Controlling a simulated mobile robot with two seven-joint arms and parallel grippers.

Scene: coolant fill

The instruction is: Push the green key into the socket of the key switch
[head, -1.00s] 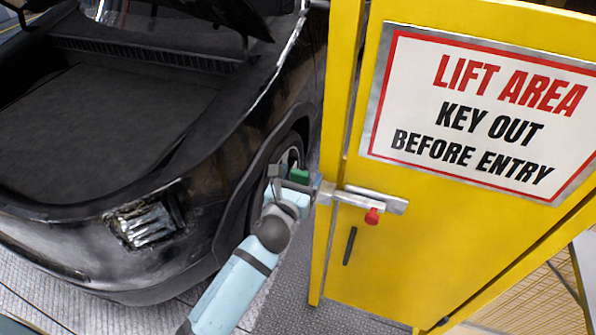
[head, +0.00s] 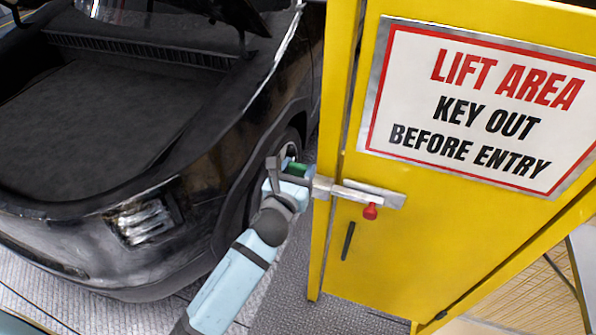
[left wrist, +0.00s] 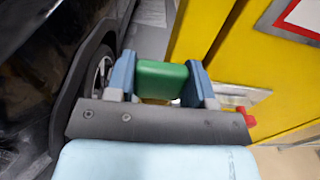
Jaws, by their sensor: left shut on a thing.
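The green key (head: 297,170) is held in my left gripper (head: 290,178), beside the left edge of the yellow cabinet. In the left wrist view the green key (left wrist: 161,79) sits between the two blue fingers of my left gripper (left wrist: 162,84), which touch it on both sides. The key switch's socket is not clearly visible; the key and fingers are close to the grey metal latch (head: 365,194) on the cabinet. I cannot tell whether the key touches a socket. My right gripper is out of view.
The yellow cabinet (head: 385,250) carries a "LIFT AREA KEY OUT BEFORE ENTRY" sign (head: 480,105), a red knob (head: 370,211) and a black handle (head: 348,241). A black car (head: 90,225) with its hood up stands close on the left.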

